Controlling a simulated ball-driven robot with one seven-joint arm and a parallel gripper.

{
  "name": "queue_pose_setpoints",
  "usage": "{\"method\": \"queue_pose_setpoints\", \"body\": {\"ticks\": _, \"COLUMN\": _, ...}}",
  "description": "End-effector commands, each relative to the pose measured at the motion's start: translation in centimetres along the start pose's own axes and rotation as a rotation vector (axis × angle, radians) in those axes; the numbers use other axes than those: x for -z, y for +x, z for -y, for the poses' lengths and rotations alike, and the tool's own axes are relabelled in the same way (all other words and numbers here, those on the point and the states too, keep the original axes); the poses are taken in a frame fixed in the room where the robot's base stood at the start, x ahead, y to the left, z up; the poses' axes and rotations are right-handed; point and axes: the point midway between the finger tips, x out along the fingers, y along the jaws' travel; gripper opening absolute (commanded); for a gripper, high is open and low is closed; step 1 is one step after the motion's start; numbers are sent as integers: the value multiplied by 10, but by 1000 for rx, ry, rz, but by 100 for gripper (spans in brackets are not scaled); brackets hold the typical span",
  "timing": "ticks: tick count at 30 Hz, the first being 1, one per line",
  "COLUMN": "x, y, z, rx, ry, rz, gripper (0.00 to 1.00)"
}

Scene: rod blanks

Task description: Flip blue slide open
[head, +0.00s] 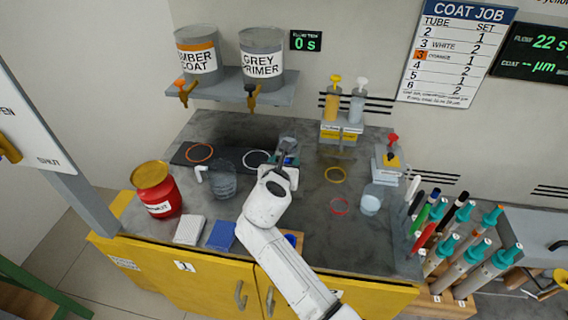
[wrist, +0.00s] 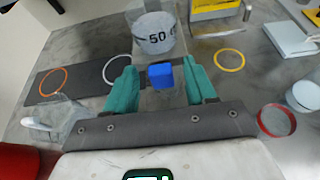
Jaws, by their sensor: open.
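A small blue block (wrist: 160,75), which looks like the blue slide, sits between my gripper's fingertips in the wrist view, just below a clear cup marked 50 (wrist: 155,38). My gripper (wrist: 161,88) is open, with one teal finger on each side of the block. I cannot tell whether either finger touches it. In the head view my gripper (head: 287,161) is over the middle of the bench, and my wrist hides most of the slide. The clear cup shows partly behind it.
A clear jug (head: 222,182) and a red can (head: 157,190) stand at left. Grey primer (head: 262,58) and amber coat pots hang on a shelf behind. An orange ring (head: 199,152), a yellow ring (head: 335,175) and a red ring (head: 340,206) lie on the bench. A small clear cup (head: 371,201) stands right.

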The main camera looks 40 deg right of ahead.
Motion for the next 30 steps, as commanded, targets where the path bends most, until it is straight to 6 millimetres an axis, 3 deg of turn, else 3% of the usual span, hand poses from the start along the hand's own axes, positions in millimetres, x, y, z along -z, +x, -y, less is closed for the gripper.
{"method": "queue_pose_setpoints", "body": {"ticks": 6, "x": 0, "y": 0, "z": 0, "rx": 0, "ry": 0, "rz": 0, "gripper": 53}}
{"method": "queue_pose_setpoints", "body": {"ticks": 23, "x": 0, "y": 0, "z": 0, "rx": 0, "ry": 0, "rz": 0, "gripper": 0}}
{"method": "queue_pose_setpoints", "body": {"ticks": 30, "x": 0, "y": 0, "z": 0, "rx": 0, "ry": 0, "rz": 0, "gripper": 0}}
